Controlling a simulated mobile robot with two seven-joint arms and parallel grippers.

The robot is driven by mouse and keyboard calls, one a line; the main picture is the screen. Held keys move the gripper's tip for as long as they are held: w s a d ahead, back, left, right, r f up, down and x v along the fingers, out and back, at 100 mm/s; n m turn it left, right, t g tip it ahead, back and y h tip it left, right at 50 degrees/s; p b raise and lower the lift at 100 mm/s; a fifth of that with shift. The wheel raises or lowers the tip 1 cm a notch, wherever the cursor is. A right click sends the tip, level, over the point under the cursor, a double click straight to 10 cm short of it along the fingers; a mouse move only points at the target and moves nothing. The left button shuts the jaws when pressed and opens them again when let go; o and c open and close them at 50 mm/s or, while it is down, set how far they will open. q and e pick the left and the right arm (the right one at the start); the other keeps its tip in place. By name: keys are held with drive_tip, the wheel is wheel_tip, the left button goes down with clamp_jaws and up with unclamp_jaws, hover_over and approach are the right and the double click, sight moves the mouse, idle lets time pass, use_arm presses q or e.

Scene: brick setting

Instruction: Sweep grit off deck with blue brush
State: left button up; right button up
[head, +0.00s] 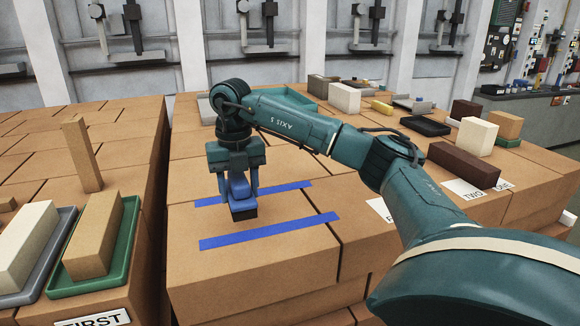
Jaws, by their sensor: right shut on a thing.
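My right gripper (239,187) is pointed down over the tan deck (290,212), with its two fingers shut on the blue brush (240,200). The brush has a blue body with a dark lower part. It is between two blue strips, the near one (270,231) and the far one (290,187), which the gripper partly covers. I cannot tell whether the brush touches the deck. I cannot make out any grit. My left gripper is not in view.
At left, a green tray (122,268) holds a tan brick (94,236), beside a grey tray with a pale brick. A tan brick (82,155) stands upright behind them. Several bricks, a dark tray (425,126) and a green tray (290,92) sit farther back.

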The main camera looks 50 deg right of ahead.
drive_tip(key=shift+r, duration=1.2)
drive_tip(key=shift+f, duration=0.1)
